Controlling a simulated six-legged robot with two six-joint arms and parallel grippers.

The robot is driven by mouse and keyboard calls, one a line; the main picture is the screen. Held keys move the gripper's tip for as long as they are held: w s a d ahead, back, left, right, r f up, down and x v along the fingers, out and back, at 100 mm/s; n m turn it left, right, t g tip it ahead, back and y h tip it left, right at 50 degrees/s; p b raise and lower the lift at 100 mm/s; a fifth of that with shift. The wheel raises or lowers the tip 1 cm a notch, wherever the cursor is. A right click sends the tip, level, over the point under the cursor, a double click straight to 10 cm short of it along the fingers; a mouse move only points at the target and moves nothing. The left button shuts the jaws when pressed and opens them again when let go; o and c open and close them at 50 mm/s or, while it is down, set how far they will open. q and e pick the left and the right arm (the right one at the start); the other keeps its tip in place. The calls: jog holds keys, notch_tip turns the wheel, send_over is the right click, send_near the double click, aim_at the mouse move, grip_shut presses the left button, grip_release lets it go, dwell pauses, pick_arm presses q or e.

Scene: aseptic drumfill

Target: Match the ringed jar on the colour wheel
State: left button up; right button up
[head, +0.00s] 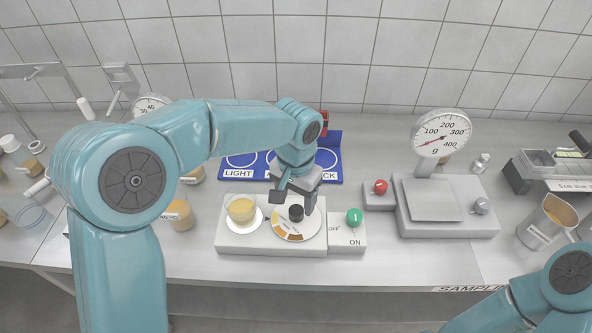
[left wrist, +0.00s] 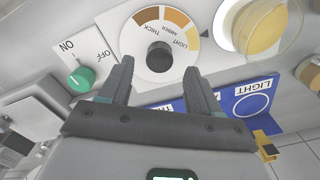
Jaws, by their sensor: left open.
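The colour wheel (head: 297,222) is a white disc with amber to brown segments and a dark central knob (head: 296,212), set in a white box; it also shows in the left wrist view (left wrist: 131,42). A glass jar of yellow liquid (head: 241,208) stands on a white round spot to its left, and shows at upper right in the left wrist view (left wrist: 264,26). I cannot make out a ring on any jar. My left gripper (head: 298,204) is open above the wheel. Its fingers (left wrist: 158,84) point at the knob, apart from it. My right gripper is out of view.
A green knob (head: 354,216) marked OFF and ON sits right of the wheel. A blue mat (head: 238,175) with white circles lies behind the box. A scale (head: 434,203) and a red button (head: 380,187) stand to the right. Several jars stand at left.

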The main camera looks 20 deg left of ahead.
aim_at(296, 210)
pick_arm(q)
notch_tip(296, 210, up, 12)
dwell(0.3)
jog(key=shift+s, duration=0.1)
dwell(0.3)
